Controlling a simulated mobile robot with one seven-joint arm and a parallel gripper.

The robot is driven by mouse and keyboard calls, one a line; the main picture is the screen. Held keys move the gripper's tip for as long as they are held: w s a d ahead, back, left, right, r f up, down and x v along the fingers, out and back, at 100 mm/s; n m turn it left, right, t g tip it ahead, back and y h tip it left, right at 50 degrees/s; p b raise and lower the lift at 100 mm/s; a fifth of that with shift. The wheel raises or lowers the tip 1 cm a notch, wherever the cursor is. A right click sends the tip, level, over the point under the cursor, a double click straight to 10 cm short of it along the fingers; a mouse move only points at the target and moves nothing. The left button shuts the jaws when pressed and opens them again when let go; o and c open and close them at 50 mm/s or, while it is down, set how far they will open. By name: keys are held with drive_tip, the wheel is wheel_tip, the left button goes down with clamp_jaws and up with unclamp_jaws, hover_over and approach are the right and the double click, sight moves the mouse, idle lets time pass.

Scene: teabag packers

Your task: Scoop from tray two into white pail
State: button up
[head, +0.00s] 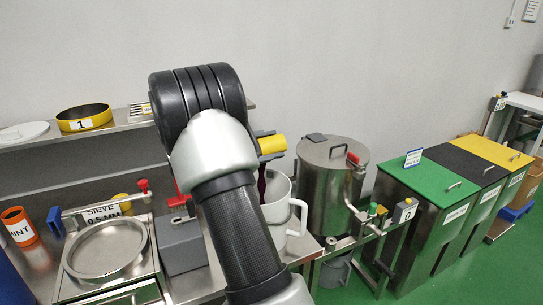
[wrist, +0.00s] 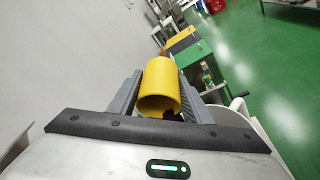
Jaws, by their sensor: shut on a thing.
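My gripper (head: 264,136) is shut on a yellow hollow cylinder (head: 273,145), which looks like the scoop. In the wrist view, the yellow cylinder (wrist: 160,88) sits between my two grey fingers, its round opening facing the camera. The white pail (head: 276,212) stands on the bench just below my gripper, partly hidden by my arm. Its rim and handle show at the lower right of the wrist view (wrist: 243,108). Something dark red hangs or falls between the yellow cylinder and the pail's mouth; I cannot tell which. No tray marked two is visible.
A steel drum (head: 332,190) stands right of the pail, then green (head: 440,180), black and yellow-lidded bins. At left are a sieve unit (head: 105,250), an orange MINT cup (head: 18,226) and a shelf holding a yellow-rimmed pan marked 1 (head: 84,118).

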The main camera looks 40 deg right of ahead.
sight(260, 142)
drive_tip(key=h+b, duration=0.1)
drive_tip(key=b, duration=0.1)
drive_tip(key=a+h+b, duration=0.1)
drive_tip(key=h, duration=0.1)
drive_tip(key=h+b, duration=0.1)
drive_tip(key=b, duration=0.1)
drive_tip(key=shift+w+a+r+n+h+b, duration=0.2)
drive_tip(key=shift+w+a+n+h+b, duration=0.1)
drive_tip(key=shift+n+h+b, duration=0.1)
drive_tip(key=shift+a+r+h+b, duration=0.2)
drive_tip(key=shift+a+h+b, duration=0.1)
drive_tip(key=shift+h+b, duration=0.4)
drive_tip(key=shift+a+r+n+h, duration=0.25)
drive_tip(key=shift+r+n+h, duration=0.15)
drive_tip(key=shift+h, duration=0.4)
drive_tip(key=shift+w+f+p, duration=0.15)
drive_tip(key=shift+p, duration=0.35)
